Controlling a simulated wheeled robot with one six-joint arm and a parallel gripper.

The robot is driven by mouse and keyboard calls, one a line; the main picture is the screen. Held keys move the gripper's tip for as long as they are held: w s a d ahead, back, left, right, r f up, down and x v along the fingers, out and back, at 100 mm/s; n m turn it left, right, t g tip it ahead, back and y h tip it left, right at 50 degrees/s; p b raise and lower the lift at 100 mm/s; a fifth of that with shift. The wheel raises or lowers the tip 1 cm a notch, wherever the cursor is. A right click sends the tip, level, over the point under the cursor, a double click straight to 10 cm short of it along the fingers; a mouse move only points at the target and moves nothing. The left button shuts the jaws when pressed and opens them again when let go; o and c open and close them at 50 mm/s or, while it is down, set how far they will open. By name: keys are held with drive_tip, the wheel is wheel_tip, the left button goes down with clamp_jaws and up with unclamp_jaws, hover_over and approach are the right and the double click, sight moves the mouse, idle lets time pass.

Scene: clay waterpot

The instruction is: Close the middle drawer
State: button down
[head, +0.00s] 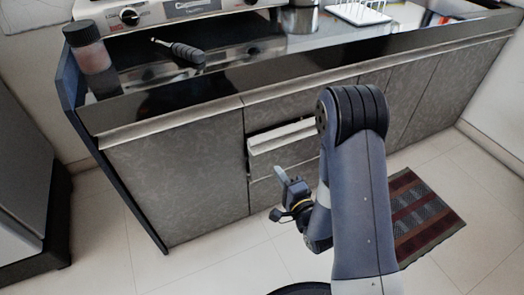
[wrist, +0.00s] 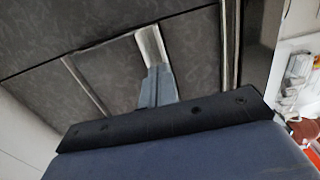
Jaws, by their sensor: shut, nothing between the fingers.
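The middle drawer (head: 283,153) is in the drawer stack of the grey cabinet, below the counter. Its pale upper edge stands slightly forward of the neighbouring fronts, so it looks partly open. In the wrist view a pale drawer edge (wrist: 152,46) shows just beyond my fingertips. My gripper (head: 280,174) is shut and empty, in front of the stack and low at the drawer's height or just below. In the wrist view my shut fingers (wrist: 157,84) point at the dark fronts. I cannot tell whether they touch the drawer.
A black counter (head: 240,75) carries a dark-handled tool (head: 187,54), a jar (head: 88,48) and a white rack (head: 358,12). A striped mat (head: 420,213) lies on the floor at right. A grey cabinet door (head: 180,178) is left of the drawers.

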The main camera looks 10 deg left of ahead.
sight(258, 142)
drive_tip(key=b+x, duration=0.1)
drive_tip(key=x, duration=1)
drive_tip(key=shift+s+f+b, duration=0.1)
drive_tip(key=shift+b, duration=0.3)
drive_tip(key=shift+w+a, duration=0.2)
drive_tip(key=shift+w, duration=0.15)
